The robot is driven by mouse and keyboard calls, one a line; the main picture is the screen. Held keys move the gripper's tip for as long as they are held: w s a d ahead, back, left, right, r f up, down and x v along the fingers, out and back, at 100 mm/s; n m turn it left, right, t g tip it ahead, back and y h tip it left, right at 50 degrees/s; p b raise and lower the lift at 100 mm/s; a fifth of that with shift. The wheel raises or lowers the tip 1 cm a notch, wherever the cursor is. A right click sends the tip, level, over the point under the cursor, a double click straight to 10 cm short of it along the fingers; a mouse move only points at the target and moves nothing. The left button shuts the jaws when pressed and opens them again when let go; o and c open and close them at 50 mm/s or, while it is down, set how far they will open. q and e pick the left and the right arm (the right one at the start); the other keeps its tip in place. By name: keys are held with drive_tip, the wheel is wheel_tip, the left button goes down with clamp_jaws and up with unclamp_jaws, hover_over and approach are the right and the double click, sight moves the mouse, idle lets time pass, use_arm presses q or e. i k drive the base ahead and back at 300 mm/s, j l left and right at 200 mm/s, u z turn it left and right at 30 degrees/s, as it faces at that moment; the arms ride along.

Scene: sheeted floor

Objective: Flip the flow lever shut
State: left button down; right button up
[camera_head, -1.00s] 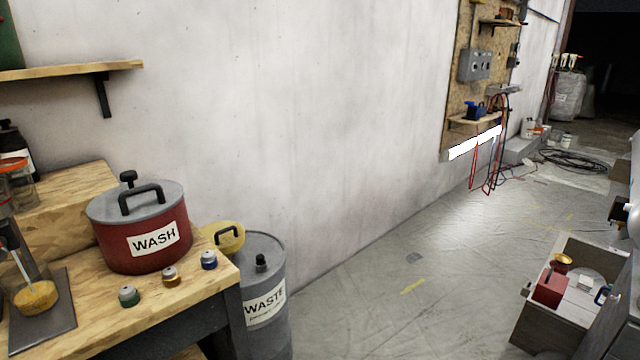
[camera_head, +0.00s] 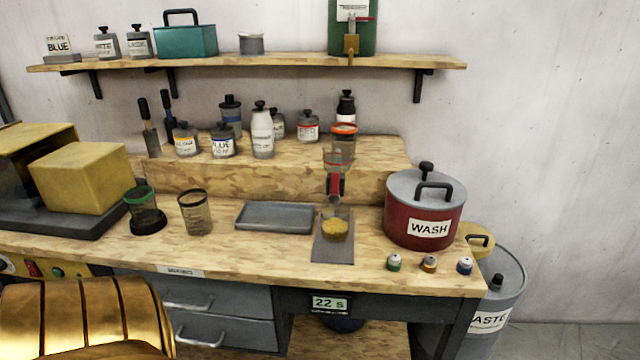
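I cannot tell which part the task calls the flow lever. A red lever-like part (camera_head: 336,186) shows on the clear funnel stand on the bench, below the clear funnel (camera_head: 337,160). Its exact setting is too small to read. Below it a yellow-brown cup (camera_head: 335,229) sits on the stand's dark base plate (camera_head: 333,250). A green container (camera_head: 352,38) on the shelf has a brass tap (camera_head: 351,44) with a thin red handle (camera_head: 361,19) that looks horizontal. Neither of my grippers is in view.
The wooden bench (camera_head: 290,267) carries a grey tray (camera_head: 274,216), a red WASH pot (camera_head: 424,212), several small capped pots and jars. A raised step and a shelf (camera_head: 270,60) stand behind. A WASTE drum (camera_head: 497,290) is at the right. A panel reads 22 s (camera_head: 330,305).

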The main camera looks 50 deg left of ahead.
sight(334, 197)
drive_tip(key=u, duration=1.5)
